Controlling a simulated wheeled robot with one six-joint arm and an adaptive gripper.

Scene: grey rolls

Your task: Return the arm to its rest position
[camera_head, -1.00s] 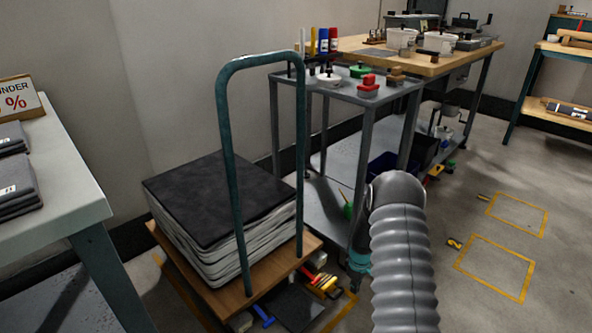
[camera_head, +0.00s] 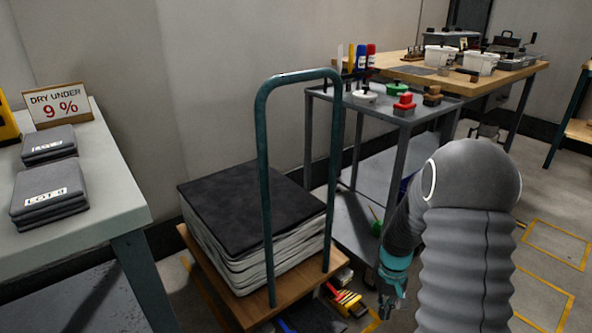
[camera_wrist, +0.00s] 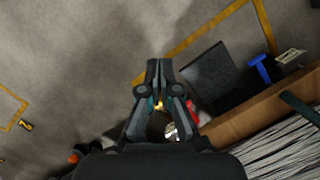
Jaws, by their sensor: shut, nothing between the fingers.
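My arm, in a grey ribbed sleeve, rises at the lower right of the head view and bends down at its elbow. My gripper (camera_head: 392,297) hangs low, pointing down, to the right of the wooden cart. In the wrist view my gripper (camera_wrist: 159,66) has its fingertips together, with nothing between them, above the grey floor.
A wooden cart (camera_head: 250,312) with a teal handle carries a stack of grey sheets (camera_head: 250,205). A grey metal trolley (camera_head: 345,220) stands behind my arm. A table (camera_head: 105,205) with folded grey cloths is at left. Tools and a dark panel (camera_wrist: 208,80) lie by the cart.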

